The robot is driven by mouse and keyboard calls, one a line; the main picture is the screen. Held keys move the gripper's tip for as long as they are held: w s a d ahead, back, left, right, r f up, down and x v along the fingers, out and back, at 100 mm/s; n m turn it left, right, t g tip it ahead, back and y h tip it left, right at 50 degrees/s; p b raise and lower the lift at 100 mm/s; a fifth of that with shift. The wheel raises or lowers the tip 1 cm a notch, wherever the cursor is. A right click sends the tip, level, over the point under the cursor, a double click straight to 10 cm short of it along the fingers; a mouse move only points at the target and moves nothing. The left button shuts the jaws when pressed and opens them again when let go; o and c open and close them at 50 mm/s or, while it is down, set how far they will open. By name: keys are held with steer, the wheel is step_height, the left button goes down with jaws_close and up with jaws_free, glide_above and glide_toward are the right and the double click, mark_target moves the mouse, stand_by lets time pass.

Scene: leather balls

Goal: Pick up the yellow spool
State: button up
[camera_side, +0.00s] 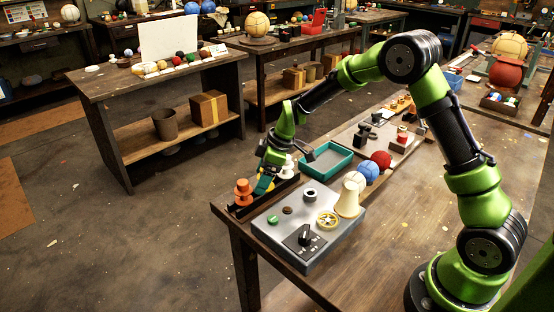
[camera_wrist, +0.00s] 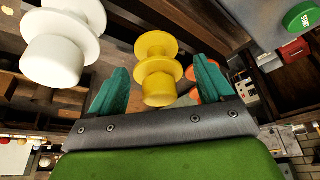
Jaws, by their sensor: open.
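The yellow spool (camera_wrist: 158,72) shows in the middle of the wrist view, between the two teal fingers of my gripper (camera_wrist: 160,66). The fingers are apart, with a gap visible on each side of the spool. In the side view my gripper (camera_side: 265,183) points down over a dark rack, and its fingers mostly hide the yellow spool. A white spool (camera_wrist: 58,48) is to the left in the wrist view. An orange spool (camera_side: 243,192) stands at the rack's left end in the side view; the right finger partly covers it in the wrist view.
A grey control panel (camera_side: 330,232) with a green button, knob and yellow handwheel lies in front of the rack. A cream cone (camera_side: 349,197), a blue ball (camera_side: 368,172) and a red ball (camera_side: 381,160) stand to its right. A teal tray (camera_side: 327,160) is behind.

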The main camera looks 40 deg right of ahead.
steer(key=c, duration=1)
steer(key=shift+r, duration=0.15)
